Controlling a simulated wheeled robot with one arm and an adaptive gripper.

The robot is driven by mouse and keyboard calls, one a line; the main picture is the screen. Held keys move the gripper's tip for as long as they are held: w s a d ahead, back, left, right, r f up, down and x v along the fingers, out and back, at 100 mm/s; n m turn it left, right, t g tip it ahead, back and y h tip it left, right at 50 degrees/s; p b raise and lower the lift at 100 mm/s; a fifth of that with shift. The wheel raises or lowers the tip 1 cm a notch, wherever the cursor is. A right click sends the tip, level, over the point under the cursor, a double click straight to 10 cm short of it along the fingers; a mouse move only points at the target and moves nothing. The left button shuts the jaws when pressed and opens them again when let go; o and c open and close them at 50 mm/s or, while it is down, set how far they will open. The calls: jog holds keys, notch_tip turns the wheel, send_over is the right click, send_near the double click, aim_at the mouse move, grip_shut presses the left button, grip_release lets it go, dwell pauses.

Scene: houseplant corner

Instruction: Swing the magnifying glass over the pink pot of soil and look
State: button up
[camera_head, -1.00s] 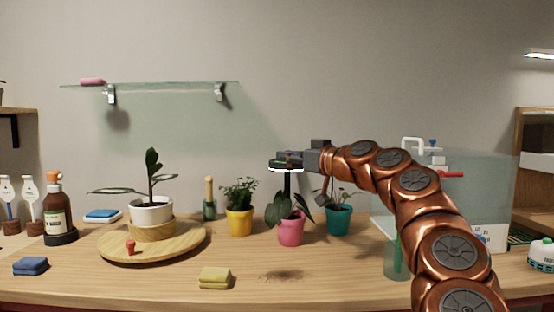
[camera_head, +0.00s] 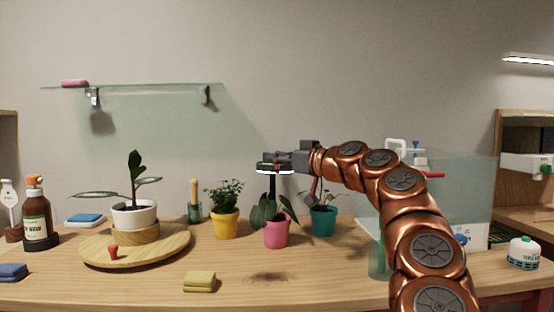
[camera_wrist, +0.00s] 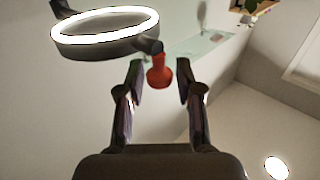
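The magnifying glass (camera_head: 275,171) shows as a dark, lit ring above the pink pot (camera_head: 276,235) in the head view; their depth relation is hard to tell. The pot holds a leafy plant, and its soil is hidden. In the wrist view the ring (camera_wrist: 105,45) glows white at upper left, with a red knob (camera_wrist: 160,72) beside it. My gripper (camera_wrist: 160,66) is open. Its fingers stand either side of the knob, with gaps visible on both sides. In the head view my gripper (camera_head: 272,157) is at the ring's height, and its fingertips are too small to make out.
A teal pot (camera_head: 323,222) stands right of the pink pot and a yellow pot (camera_head: 225,225) left. A wooden turntable (camera_head: 95,256) carries a white-potted plant (camera_head: 134,215). A clear tank (camera_head: 460,190) stands behind my arm. A yellow sponge (camera_head: 199,282) lies near the front edge.

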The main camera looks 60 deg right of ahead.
jog(key=shift+o, duration=0.7)
jog(key=shift+f, duration=0.1)
jog(key=shift+d+r, duration=0.1)
jog(key=shift+r, duration=2.45)
jog(key=shift+d+r, duration=0.1)
jog(key=shift+s+d+r, duration=0.1)
jog(key=shift+d+r, duration=0.05)
jog(key=shift+r, duration=0.2)
